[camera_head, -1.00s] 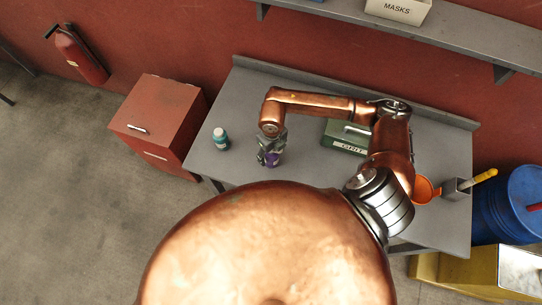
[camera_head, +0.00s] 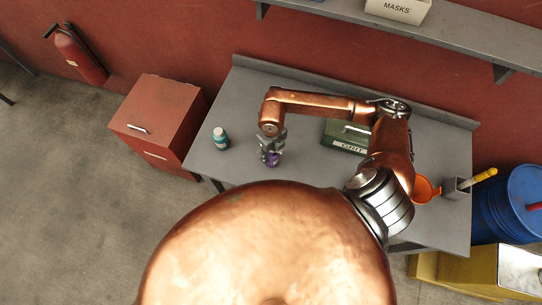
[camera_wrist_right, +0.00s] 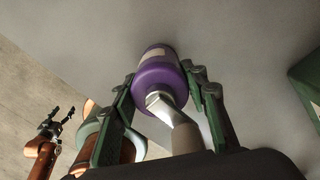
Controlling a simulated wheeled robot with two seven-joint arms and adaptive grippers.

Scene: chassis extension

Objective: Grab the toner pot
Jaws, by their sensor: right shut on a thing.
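The purple toner pot (camera_head: 272,160) stands near the front of the grey workbench, under my right gripper. In the right wrist view the pot (camera_wrist_right: 158,70) shows a pale label, too small to read, and a shiny metal part facing the wrist. My right gripper (camera_head: 271,152) points down, and its green fingers (camera_wrist_right: 163,88) are shut on the pot from both sides. I cannot tell whether the pot is lifted. My left gripper (camera_wrist_right: 58,118) shows small at the left of the right wrist view, with its fingers apart; it is not in the head view.
A teal pot with a white cap (camera_head: 221,139) stands left of my right gripper on the workbench (camera_head: 310,172). A green grit box (camera_head: 346,136) is behind to the right. An orange container (camera_head: 425,189) and a grey holder (camera_head: 457,189) stand at the right end.

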